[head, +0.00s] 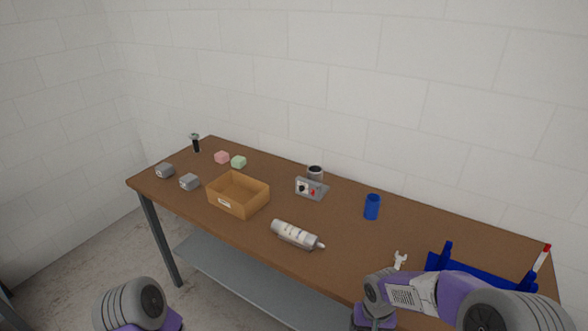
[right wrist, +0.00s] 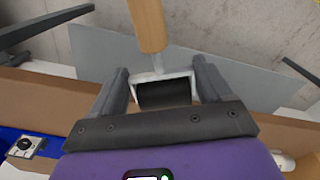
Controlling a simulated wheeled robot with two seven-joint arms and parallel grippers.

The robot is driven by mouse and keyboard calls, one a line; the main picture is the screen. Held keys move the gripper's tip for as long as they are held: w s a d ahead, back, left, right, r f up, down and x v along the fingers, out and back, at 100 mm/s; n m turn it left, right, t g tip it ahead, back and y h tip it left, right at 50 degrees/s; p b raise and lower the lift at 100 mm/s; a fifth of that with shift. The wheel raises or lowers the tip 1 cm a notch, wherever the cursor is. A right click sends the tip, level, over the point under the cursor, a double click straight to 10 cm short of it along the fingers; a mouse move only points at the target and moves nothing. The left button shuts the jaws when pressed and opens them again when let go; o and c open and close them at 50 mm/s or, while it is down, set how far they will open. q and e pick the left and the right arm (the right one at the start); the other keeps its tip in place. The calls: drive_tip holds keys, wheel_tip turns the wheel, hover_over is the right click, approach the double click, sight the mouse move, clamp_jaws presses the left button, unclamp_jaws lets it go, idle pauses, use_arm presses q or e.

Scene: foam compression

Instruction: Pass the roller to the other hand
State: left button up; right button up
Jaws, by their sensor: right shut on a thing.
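The roller (right wrist: 149,28) shows in the right wrist view, with a wooden handle, a pale metal frame and a dark cylinder. My right gripper (right wrist: 163,82) is shut on its frame and cylinder end. The handle points away from the gripper toward the top of the picture, and its far end is cut off. In the head view the roller and the right gripper's fingers are out of sight; only my right arm shows at the lower right. At the lower left of the head view a piece of my left arm shows, but its gripper is outside the picture.
The brown workbench (head: 330,236) carries a cardboard box (head: 238,207), a silver cartridge (head: 296,235), a grey device (head: 311,188), a blue cylinder (head: 372,207) and a blue holder (head: 480,268). A grey lower shelf (head: 240,278) lies under the bench. The near side of the bench is open floor.

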use_arm(q)
drive_tip(key=shift+f, duration=0.3)
drive_tip(key=shift+o, duration=1.5)
drive_tip(key=w+d+r+m+t+h, duration=0.1)
drive_tip(key=w+d+r+m+t, duration=0.15)
drive_tip(key=w+r+m, duration=0.45)
drive_tip(key=w+d+r+m+t+h, duration=0.1)
drive_tip(key=w+d+r+m+h, duration=0.2)
drive_tip(key=r+m, duration=0.45)
wheel_tip(320, 180, up, 20)
drive_tip(key=d+m, duration=0.2)
drive_tip(key=m, duration=1.6)
drive_tip(key=w+x, duration=0.1)
drive_tip(key=x, duration=1.1)
drive_tip(key=shift+w+a+t+y, duration=0.25)
drive_tip(key=shift+w+t+y, duration=0.05)
drive_tip(key=shift+w+t, duration=0.05)
use_arm(e)
drive_tip(key=w+a+r+n, duration=0.3)
drive_tip(key=a+n, duration=0.1)
drive_tip(key=a, duration=0.4)
drive_tip(key=w+a+r+n, duration=0.4)
drive_tip(key=a, duration=0.5)
drive_tip(key=shift+r+n, duration=0.15)
drive_tip(key=shift+n, duration=0.15)
